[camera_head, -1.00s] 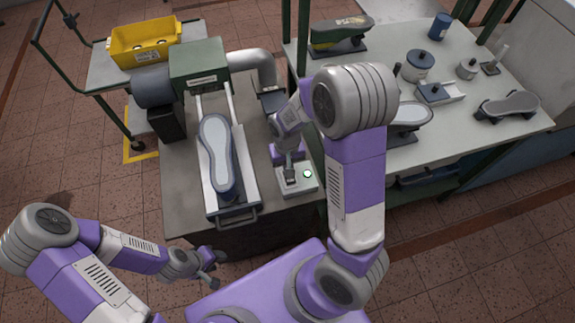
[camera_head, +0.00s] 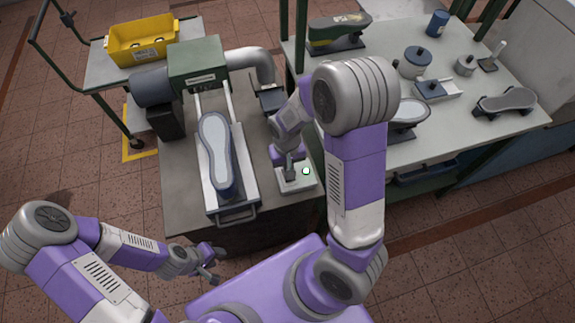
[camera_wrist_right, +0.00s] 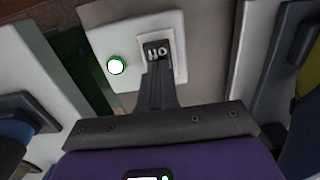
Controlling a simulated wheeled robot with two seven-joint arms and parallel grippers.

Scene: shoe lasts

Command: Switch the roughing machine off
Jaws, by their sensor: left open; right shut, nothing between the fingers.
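The roughing machine (camera_head: 197,64) has a green housing and stands at the back of the bench. Its pale switch box (camera_head: 297,187) is at the bench's front right. In the right wrist view, the plate (camera_wrist_right: 104,40) carries a black rocker switch (camera_wrist_right: 157,49) marked I and O. Beside it a round lamp (camera_wrist_right: 116,66) shows a bright white centre and green rim. My right gripper (camera_head: 291,178) is shut and empty, its fingertips at the rocker; I cannot tell whether they touch. My left gripper (camera_head: 212,267) is open and empty, in front of the bench.
A shoe last (camera_head: 217,155) lies sole up on the machine's slide. A yellow crate (camera_head: 143,50) stands on a trolley at the back left. The right-hand table (camera_head: 470,125) bears several lasts, pots and tools. A green post (camera_head: 301,40) rises between bench and table.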

